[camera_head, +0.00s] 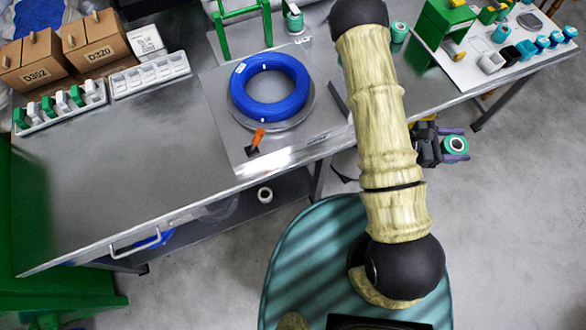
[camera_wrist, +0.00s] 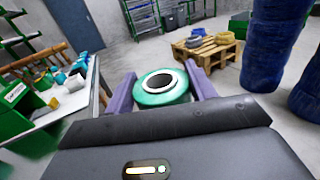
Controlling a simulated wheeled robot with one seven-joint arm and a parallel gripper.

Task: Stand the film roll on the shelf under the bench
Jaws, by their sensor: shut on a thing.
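A green roll with a white core, which I take as the film roll (camera_head: 457,144), is held in my gripper (camera_head: 460,146) to the right of the bench, over open floor. It also shows in the wrist view (camera_wrist: 163,90), between the two purple fingers, with the open end of its core visible. My gripper is shut on it. The metal bench (camera_head: 95,185) fills the left and middle of the head view. The shelf under the bench (camera_head: 290,188) shows as a dark strip below its front edge. A small white roll (camera_head: 265,195) stands there.
Cardboard boxes (camera_head: 95,42) and white trays stand at the left. A bench leg (camera_head: 317,180) and the bench's front edge bound the shelf opening. Floor at the right is clear.

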